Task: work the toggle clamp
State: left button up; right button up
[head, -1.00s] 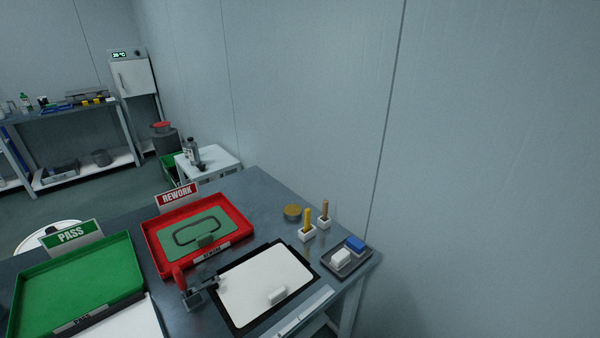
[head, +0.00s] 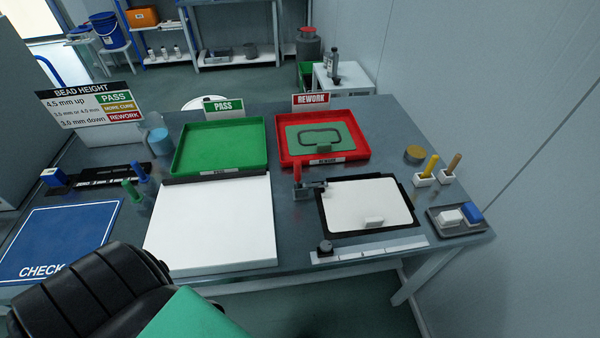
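The toggle clamp (head: 309,189) stands at the left edge of a black-framed fixture with a white panel (head: 385,203). Its red handle (head: 297,173) points up, and its grey arm reaches right toward the frame's upper left corner. Whether the clamp tip presses on the panel is too small to tell. Neither of my grippers is in view.
Left of the clamp lies a large white board (head: 210,228). Behind are the green PASS tray (head: 195,171) and red REWORK tray (head: 352,155). A small grey tray (head: 440,227) is at right. A black ribbed object (head: 90,293) and a teal one (head: 195,315) fill the lower left.

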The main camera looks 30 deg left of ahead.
aim_at(298, 164)
jog(key=k+l, duration=0.1)
jog(key=l, duration=0.3)
jog(key=k+l, duration=0.1)
jog(key=l, duration=0.25)
jog(key=k+l+u, duration=0.1)
jog(key=l, duration=0.3)
jog(key=k+l, duration=0.15)
jog(key=l, duration=0.2)
jog(key=k+l, duration=0.15)
jog(key=l, duration=0.2)
